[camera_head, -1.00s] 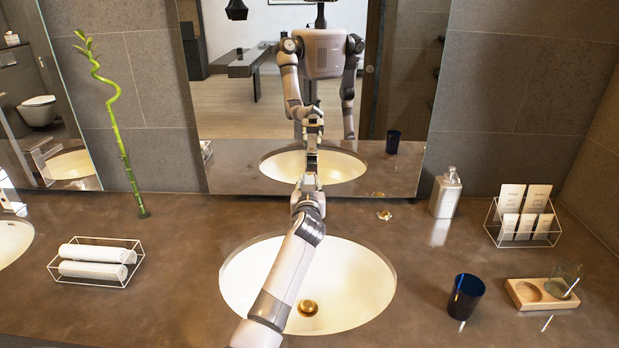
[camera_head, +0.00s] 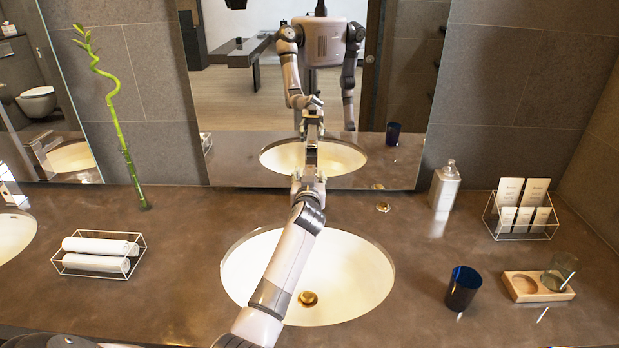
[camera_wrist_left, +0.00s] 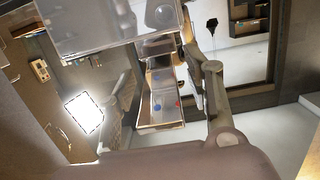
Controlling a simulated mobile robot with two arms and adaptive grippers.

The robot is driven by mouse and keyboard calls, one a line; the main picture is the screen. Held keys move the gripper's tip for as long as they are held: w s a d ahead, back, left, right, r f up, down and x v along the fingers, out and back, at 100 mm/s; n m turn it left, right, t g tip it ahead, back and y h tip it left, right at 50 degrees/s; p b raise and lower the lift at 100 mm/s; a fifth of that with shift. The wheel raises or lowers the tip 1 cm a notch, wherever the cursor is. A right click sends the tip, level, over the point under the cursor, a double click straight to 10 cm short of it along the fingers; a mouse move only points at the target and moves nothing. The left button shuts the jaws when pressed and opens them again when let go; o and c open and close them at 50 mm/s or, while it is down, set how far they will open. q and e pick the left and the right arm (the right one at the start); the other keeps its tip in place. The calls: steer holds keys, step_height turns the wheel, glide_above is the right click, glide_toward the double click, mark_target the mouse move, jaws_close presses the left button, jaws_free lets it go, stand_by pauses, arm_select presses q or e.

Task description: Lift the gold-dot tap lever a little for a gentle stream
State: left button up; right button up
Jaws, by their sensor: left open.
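My left gripper (camera_head: 309,179) is open at the back of the white basin (camera_head: 352,282), close to the mirror. A narrow grey metal shape (camera_head: 311,157) stands just beyond the fingers; it looks like the tap merging with its reflection. My arm and gripper cover its lower part. I cannot make out the lever or its gold dot, nor whether the fingers touch it. The left wrist view is tilted and shows a shiny grey block (camera_wrist_left: 90,22) and a pale box-like shape with small blue and red dots (camera_wrist_left: 158,112). My right gripper is not directly in view.
A gold disc (camera_head: 383,207) lies on the counter right of my gripper. A soap dispenser (camera_head: 445,187), card rack (camera_head: 520,222), dark blue cup (camera_head: 463,289) and wooden tray (camera_head: 523,287) stand right. Rolled towels (camera_head: 97,256) and a bamboo stem (camera_head: 128,160) are left. The mirror (camera_head: 400,165) stands behind.

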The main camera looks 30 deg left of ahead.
arm_select(q)
steer(key=shift+s, duration=0.1)
steer(key=v, duration=1.2)
stand_by(0.4)
